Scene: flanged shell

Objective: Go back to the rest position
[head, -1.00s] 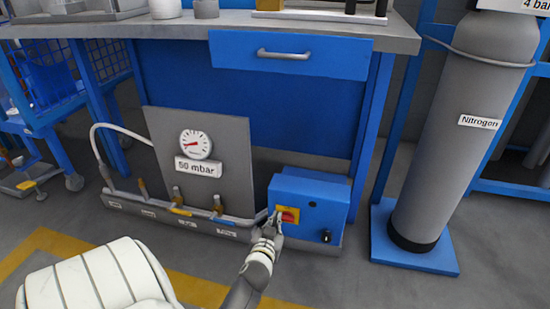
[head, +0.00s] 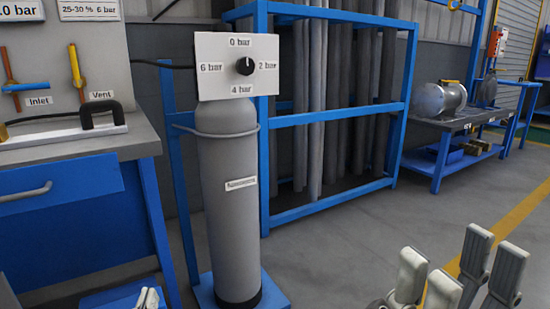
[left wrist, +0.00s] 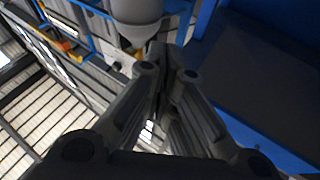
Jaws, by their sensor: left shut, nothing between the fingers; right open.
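My left gripper (head: 148,299) shows only as a small tip at the bottom edge of the head view, in front of the blue bench. In the left wrist view its fingers (left wrist: 165,72) are together with nothing visible between them. My right gripper (head: 460,262) is at the lower right of the head view, with its fingers spread apart and empty, above the grey floor. Most of both arms is out of view.
A grey gas cylinder (head: 228,200) stands on a blue base, under a dial panel (head: 210,68). The blue bench (head: 60,200) is at left. A rack of grey pipes (head: 335,120) stands behind. A motor (head: 440,97) sits on a table. Floor at right is clear.

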